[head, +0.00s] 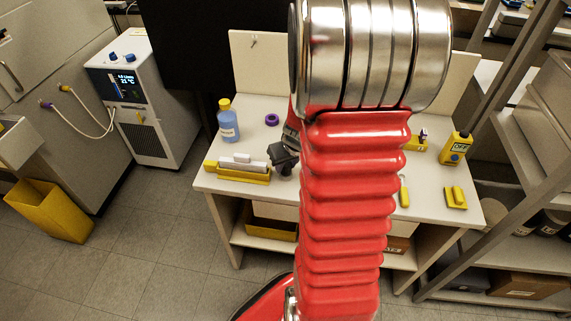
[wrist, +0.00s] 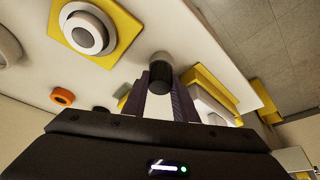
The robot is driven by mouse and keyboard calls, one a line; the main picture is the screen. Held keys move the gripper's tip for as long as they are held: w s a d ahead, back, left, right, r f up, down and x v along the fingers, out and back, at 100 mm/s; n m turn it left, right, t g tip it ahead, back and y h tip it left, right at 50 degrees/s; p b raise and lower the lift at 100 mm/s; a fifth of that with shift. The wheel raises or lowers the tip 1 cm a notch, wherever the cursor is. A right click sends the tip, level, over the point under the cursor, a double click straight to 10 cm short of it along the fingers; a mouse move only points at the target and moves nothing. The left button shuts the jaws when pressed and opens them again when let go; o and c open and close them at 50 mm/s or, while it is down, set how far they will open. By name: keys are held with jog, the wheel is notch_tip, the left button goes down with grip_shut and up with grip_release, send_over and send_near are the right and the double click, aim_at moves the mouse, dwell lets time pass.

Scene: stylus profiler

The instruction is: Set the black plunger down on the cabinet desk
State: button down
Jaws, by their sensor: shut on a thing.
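The black plunger (wrist: 160,78), a short dark cylinder with a grey end, sits between the fingers of my gripper (wrist: 162,103) in the wrist view. The fingers are shut on it. In the head view my gripper (head: 283,158) is a dark shape over the left half of the cabinet desk (head: 235,189), partly hidden by my red arm. The plunger cannot be made out there. The white desk top also fills much of the wrist view (wrist: 120,78). Whether the plunger touches the desk cannot be told.
A yellow tray with pale blocks (head: 243,174) lies close left of my gripper. A blue bottle (head: 228,122) and a purple ring (head: 272,119) stand behind it.

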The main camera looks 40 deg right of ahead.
jog(key=c, duration=1.4)
grip_release()
jog(key=shift+f, duration=0.1)
jog(key=shift+c, duration=0.2)
jog(key=v, duration=1.2)
jog(key=shift+a, duration=0.1)
jog(key=s+a+r+n, duration=0.1)
jog(key=s+a+r, duration=0.1)
jog(key=a, duration=0.6)
jog(key=s+a+r+n+t+y, duration=0.1)
jog(key=s+a+r, duration=0.1)
jog(key=a+r, duration=0.3)
jog(key=s+a+r+n, duration=0.1)
jog(key=a+r, duration=0.3)
jog(key=a, duration=0.8)
jog(key=shift+s+a+n, duration=0.35)
jog(key=shift+s+n, duration=0.05)
jog(key=shift+s, duration=0.25)
